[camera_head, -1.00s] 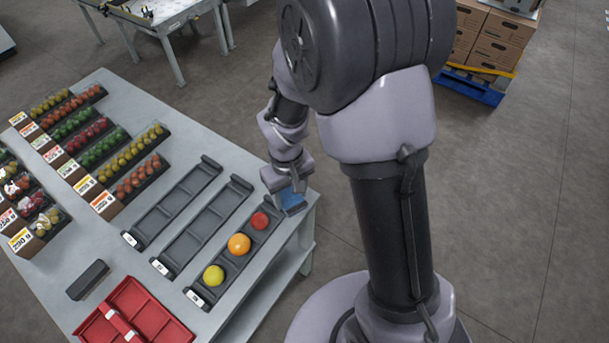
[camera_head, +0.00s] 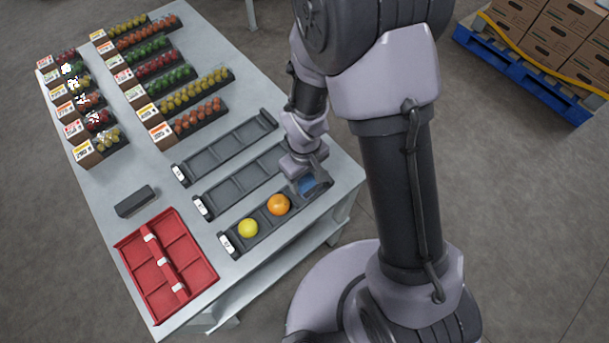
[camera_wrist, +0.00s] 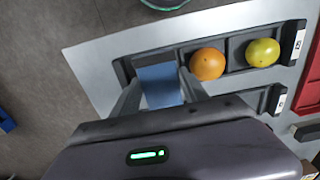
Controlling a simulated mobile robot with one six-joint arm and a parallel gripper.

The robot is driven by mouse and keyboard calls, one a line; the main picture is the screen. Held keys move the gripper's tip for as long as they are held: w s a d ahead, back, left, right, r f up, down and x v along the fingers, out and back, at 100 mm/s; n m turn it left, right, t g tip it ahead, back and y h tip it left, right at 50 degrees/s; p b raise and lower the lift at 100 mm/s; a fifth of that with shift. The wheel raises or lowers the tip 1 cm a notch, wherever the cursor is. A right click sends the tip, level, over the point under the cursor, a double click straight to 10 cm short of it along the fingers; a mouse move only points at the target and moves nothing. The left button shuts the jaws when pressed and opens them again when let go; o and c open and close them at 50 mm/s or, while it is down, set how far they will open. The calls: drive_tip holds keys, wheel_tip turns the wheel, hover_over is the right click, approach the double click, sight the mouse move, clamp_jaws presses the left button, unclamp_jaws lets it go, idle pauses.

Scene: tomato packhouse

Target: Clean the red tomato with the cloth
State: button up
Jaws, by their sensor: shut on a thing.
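My gripper (camera_head: 312,182) is shut on a blue cloth (camera_head: 307,186), which hangs over the far end of the front black tray (camera_head: 238,213). In the wrist view the cloth (camera_wrist: 160,85) lies between the two fingers and covers the end compartment. The red tomato is hidden from both current views, behind the cloth and gripper. An orange tomato (camera_head: 279,204) sits in the compartment beside the cloth, also seen in the wrist view (camera_wrist: 207,64). A yellow tomato (camera_head: 248,228) sits in the compartment after it.
Two empty black trays (camera_head: 225,150) lie parallel behind. A red divided crate (camera_head: 135,270) and a dark block (camera_head: 134,201) are at the left. Packed tomato punnets (camera_head: 195,92) line the table's back. The table (camera_head: 345,175) ends just right of my gripper.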

drive_tip(key=shift+f+b, duration=0.4)
idle(0.7)
drive_tip(key=shift+w, duration=0.15)
drive_tip(key=shift+w+a, duration=0.6)
drive_tip(key=shift+w, duration=0.15)
drive_tip(key=shift+c, duration=0.7)
drive_tip(key=shift+s+d+b, duration=0.2)
drive_tip(key=shift+s+d, duration=0.45)
drive_tip(key=shift+s, duration=0.3)
drive_tip(key=shift+s+d+b, duration=0.2)
drive_tip(key=shift+s+d, duration=0.45)
drive_tip(key=shift+s, duration=0.25)
drive_tip(key=shift+w+a, duration=0.65)
drive_tip(key=shift+w, duration=0.3)
drive_tip(key=shift+w+a, duration=0.65)
drive_tip(key=shift+w, duration=0.3)
drive_tip(key=shift+s+d+b, duration=0.15)
drive_tip(key=shift+s+d, duration=0.5)
drive_tip(key=shift+s, duration=0.25)
drive_tip(key=shift+s+d+b, duration=0.15)
drive_tip(key=shift+s+d, duration=0.45)
drive_tip(key=shift+s, duration=0.3)
